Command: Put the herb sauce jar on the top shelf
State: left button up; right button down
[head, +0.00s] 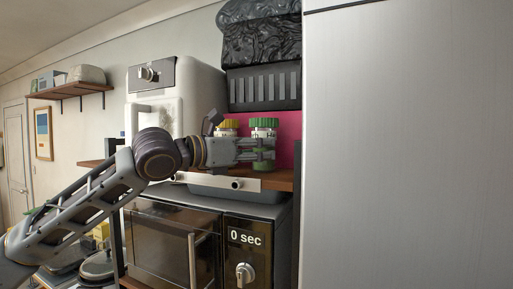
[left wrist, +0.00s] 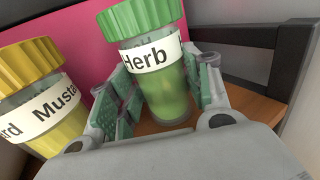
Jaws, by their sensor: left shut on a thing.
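The herb sauce jar (head: 264,123) has a green lid, clear green sides and a white label. In the left wrist view the jar (left wrist: 167,95) shows its "Herb" label and stands roughly upright between the fingers. My left gripper (head: 260,153) is shut on it, reaching in from the left over the wooden shelf (head: 278,180) above the microwave. The jar's base is at or just above the wood; I cannot tell whether it touches. My right gripper is not in view.
A yellow-lidded mustard jar (left wrist: 36,98) stands close left of the herb jar. A pink panel (head: 289,126) is behind them. A dark crate (head: 264,88) and black bags are above. A microwave (head: 180,245) is below, and a tall grey cabinet (head: 410,150) stands right.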

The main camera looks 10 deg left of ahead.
pick_arm(q)
jog(key=o, duration=1.3)
jog(key=shift+o, duration=0.2)
jog(key=shift+f, duration=0.1)
jog(key=shift+s+a, duration=0.1)
jog(key=shift+s, duration=0.05)
jog(key=v, duration=1.1)
jog(key=shift+s+a, duration=0.2)
jog(key=shift+s, duration=0.05)
grip_shut()
dwell(0.3)
